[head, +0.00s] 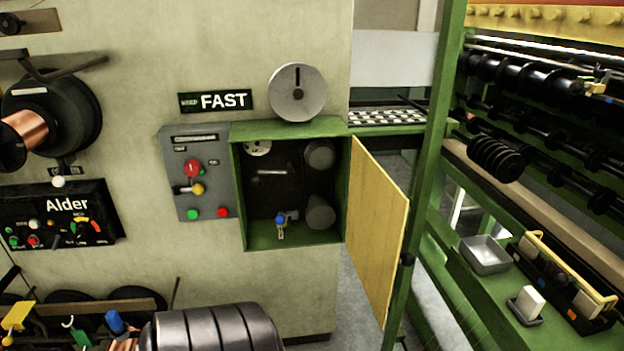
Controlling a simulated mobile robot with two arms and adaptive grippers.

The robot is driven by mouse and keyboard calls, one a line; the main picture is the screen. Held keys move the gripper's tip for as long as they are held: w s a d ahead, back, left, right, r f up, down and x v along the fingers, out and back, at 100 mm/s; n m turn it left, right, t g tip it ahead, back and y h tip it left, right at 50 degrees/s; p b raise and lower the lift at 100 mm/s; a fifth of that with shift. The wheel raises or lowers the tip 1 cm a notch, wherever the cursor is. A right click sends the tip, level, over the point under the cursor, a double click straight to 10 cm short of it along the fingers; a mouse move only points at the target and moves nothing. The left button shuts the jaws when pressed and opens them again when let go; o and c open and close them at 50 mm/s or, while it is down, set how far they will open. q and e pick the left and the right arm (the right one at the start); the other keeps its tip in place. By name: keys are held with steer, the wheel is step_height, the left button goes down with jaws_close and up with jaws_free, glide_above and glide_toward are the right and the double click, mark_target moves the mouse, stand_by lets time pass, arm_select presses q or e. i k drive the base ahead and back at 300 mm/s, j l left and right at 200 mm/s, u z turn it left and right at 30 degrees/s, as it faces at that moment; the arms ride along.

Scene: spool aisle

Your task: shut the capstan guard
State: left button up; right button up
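The capstan guard looks to be the yellow door panel (376,232) on the right side of a green open-fronted box (240,190). It stands wide open, swung out to the right, with a small dark knob (408,259) near its outer edge. Inside the box are grey capstan rollers (320,212), a pale disc (257,148) and a small blue-headed part (280,219). Neither of my grippers is in view.
A grey control panel (181,215) with buttons and a lever adjoins the box on the left. A rack with black rollers (520,78) and a metal tray (486,254) is at the right.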

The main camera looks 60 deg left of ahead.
mark_target(377, 209)
steer(key=u, duration=2.4)
steer(key=k+l+u, duration=0.2)
steer(key=l, duration=0.3)
steer(key=k+l+u, duration=0.15)
steer(key=k+l, duration=0.2)
steer(key=l, duration=0.15)
steer(key=k+l+u, duration=0.2)
steer(key=l, duration=0.25)
steer(key=k, duration=0.1)
